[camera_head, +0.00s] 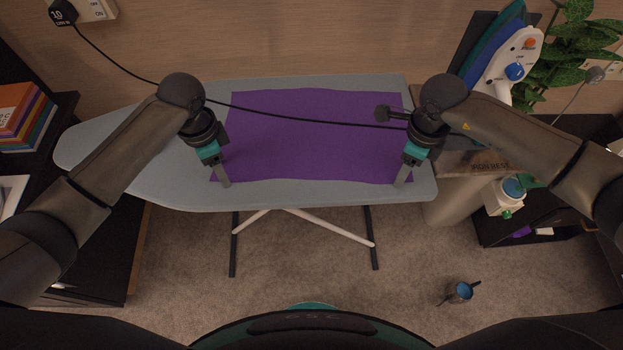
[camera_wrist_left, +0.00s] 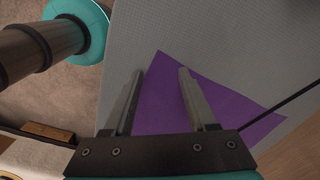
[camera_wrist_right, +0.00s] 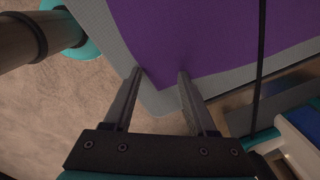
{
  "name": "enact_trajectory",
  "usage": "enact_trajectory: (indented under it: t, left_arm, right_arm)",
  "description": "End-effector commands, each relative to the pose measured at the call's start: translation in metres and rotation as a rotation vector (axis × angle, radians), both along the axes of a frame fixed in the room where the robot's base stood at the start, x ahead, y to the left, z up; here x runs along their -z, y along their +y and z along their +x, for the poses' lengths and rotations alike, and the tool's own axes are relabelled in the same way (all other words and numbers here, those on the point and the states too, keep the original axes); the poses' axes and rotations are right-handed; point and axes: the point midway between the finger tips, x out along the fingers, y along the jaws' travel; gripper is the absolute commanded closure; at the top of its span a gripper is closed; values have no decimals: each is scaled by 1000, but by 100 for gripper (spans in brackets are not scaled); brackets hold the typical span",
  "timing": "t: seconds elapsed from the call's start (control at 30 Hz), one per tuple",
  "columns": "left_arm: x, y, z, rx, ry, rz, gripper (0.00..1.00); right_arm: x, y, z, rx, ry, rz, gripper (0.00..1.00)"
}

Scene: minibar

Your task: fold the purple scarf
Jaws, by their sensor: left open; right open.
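The purple scarf (camera_head: 310,140) lies flat and spread out as a rectangle on the grey ironing board (camera_head: 110,150). My left gripper (camera_head: 225,182) is open at the scarf's near left corner. In the left wrist view a scarf corner (camera_wrist_left: 165,105) shows between and beyond its open fingers (camera_wrist_left: 160,85). My right gripper (camera_head: 400,182) is open at the near right corner. In the right wrist view the scarf corner (camera_wrist_right: 165,75) lies by the open fingertips (camera_wrist_right: 160,75). Whether either gripper touches the cloth cannot be told.
A black cord (camera_head: 290,117) crosses above the scarf from the wall socket. A white and blue iron (camera_head: 510,70) stands at the right end, by a plant (camera_head: 575,50). Shelves with books (camera_head: 25,115) are at the left. A small watering can (camera_head: 462,291) is on the carpet.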

Motion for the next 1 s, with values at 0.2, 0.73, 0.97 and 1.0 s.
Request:
enact_trajectory:
  t: [0.2,0.73,0.97,1.0]
  left_arm:
    - [0,0,0,0,1,0,54]
    - [0,0,0,0,1,0,84]
    - [0,0,0,0,1,0,97]
    - [0,0,0,0,1,0,99]
  right_arm:
    - [1,0,0,0,1,0,54]
    - [2,0,-1,0,4,-1,84]
    - [2,0,-2,0,4,-1,97]
    - [2,0,-2,0,4,-1,99]
